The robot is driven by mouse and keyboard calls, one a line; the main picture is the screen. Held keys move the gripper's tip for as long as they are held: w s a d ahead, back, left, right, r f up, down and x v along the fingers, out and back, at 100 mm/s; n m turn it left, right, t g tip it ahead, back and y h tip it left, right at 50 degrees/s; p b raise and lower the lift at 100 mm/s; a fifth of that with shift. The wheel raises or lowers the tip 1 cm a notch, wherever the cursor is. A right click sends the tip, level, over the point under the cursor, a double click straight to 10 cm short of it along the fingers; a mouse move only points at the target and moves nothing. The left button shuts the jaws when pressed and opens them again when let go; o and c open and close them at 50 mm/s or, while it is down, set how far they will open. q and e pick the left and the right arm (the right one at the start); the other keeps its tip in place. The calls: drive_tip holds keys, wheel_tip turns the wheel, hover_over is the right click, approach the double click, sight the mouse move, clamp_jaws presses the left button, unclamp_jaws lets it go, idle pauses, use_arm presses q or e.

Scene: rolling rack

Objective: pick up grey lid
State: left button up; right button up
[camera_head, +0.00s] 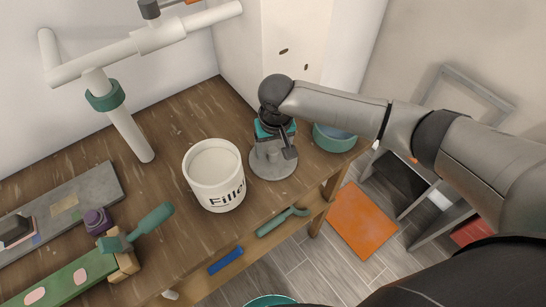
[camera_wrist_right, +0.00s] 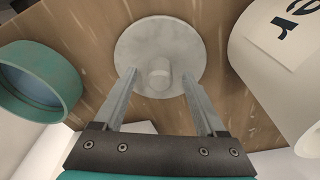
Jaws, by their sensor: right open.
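The grey lid (camera_head: 268,163) is a round disc with a knob, lying on the wooden workbench. It also shows in the right wrist view (camera_wrist_right: 143,46), with its rounded knob near the middle. My right gripper (camera_head: 277,145) is over the lid, pointing down. In the right wrist view its two fingers (camera_wrist_right: 157,92) are apart, one on each side of the knob, with clear gaps between them and the knob. Nothing is held. In the head view the gripper covers the knob and part of the disc. My left gripper is not in view.
A white bucket (camera_head: 205,181) marked "Fille" stands left of the lid. A teal container (camera_head: 335,143) stands to its right near the bench edge. Green and blue tools lie on the lower ledge. White pipes (camera_head: 125,118) rise behind. An orange panel (camera_head: 362,219) lies on the floor.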

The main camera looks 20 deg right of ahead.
drive_tip(key=shift+f, duration=0.1)
clamp_jaws()
idle(0.6)
